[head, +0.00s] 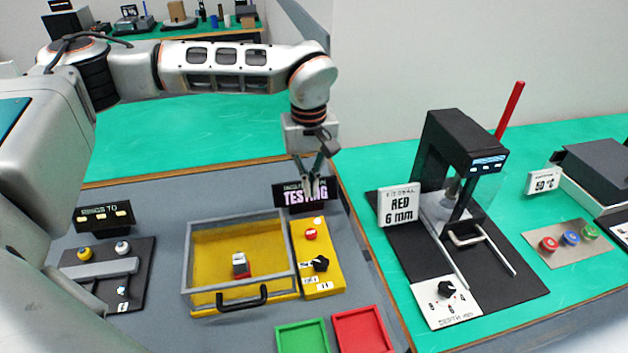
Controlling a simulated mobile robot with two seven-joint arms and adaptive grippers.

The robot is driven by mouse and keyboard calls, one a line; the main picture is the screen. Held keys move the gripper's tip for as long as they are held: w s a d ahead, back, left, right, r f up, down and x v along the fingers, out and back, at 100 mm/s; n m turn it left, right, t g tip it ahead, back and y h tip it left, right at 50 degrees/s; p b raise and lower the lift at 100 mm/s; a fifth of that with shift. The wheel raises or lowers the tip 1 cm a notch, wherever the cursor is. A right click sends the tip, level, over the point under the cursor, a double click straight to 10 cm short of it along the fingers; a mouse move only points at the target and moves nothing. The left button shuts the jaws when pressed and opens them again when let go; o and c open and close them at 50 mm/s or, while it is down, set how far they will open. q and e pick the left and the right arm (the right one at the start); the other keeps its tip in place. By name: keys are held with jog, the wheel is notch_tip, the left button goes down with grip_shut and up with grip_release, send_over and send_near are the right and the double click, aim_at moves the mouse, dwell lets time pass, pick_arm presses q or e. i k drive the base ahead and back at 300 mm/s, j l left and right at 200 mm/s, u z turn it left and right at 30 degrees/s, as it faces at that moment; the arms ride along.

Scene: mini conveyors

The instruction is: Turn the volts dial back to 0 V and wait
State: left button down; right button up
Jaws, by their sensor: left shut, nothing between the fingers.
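The black dial (320,264) is on the yellow control panel (327,285) at the right of the testing station; small white labels sit beside and below it, too small to read. A red button (310,234) and a white round piece are above it on the panel. My left gripper (311,192) is shut and empty. It points down in front of the black "TESTING" sign (327,190), beyond the panel and apart from the dial. My right gripper is out of view.
A clear-walled yellow enclosure (189,262) with a black handle (242,297) holds a small red and grey part (240,265). Green (302,337) and red (362,331) trays lie in front. A black press (458,140) stands right; a ring board (144,270) lies left.

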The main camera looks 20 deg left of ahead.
aim_at(321, 264)
jog(key=k, duration=1)
